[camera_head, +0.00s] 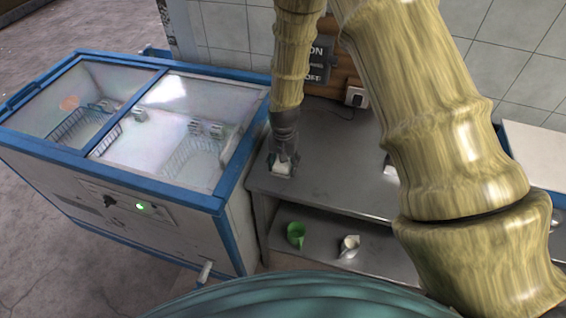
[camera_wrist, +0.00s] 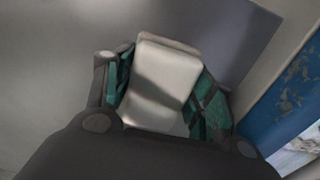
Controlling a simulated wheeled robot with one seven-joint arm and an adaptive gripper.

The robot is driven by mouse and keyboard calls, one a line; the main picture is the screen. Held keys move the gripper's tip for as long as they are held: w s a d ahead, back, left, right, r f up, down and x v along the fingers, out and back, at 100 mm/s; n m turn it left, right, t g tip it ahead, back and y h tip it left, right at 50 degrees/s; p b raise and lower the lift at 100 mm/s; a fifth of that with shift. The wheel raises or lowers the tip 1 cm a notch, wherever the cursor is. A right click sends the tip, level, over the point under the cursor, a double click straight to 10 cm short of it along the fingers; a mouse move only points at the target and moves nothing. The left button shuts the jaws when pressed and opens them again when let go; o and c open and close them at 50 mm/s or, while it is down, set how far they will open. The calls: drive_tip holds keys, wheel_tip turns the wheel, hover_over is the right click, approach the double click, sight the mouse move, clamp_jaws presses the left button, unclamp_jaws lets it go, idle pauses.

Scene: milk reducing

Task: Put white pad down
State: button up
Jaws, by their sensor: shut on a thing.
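The white pad (camera_wrist: 165,75) is a small pale block between the fingers of my gripper (camera_wrist: 165,95) in the wrist view. The dark fingers with green inner faces close on it from both sides. In the head view my gripper (camera_head: 283,165) points down over the left end of the grey metal table (camera_head: 335,180), and the white pad (camera_head: 281,169) shows at its fingertips. The pad is at or just above the tabletop; I cannot tell whether it touches.
A blue-framed chest freezer (camera_head: 150,190) with glass lids stands left of the table. A green cup (camera_head: 295,233) and a whitish cup (camera_head: 349,246) stand on the lower shelf. A switch box (camera_head: 356,97) is on the back wall.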

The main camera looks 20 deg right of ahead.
drive_tip(key=shift+f, duration=0.2)
drive_tip(key=o, duration=1.1)
drive_tip(key=shift+c, duration=0.2)
wheel_tip(320, 180, up, 12)
drive_tip(key=b, duration=0.4)
drive_tip(key=shift+r, duration=0.15)
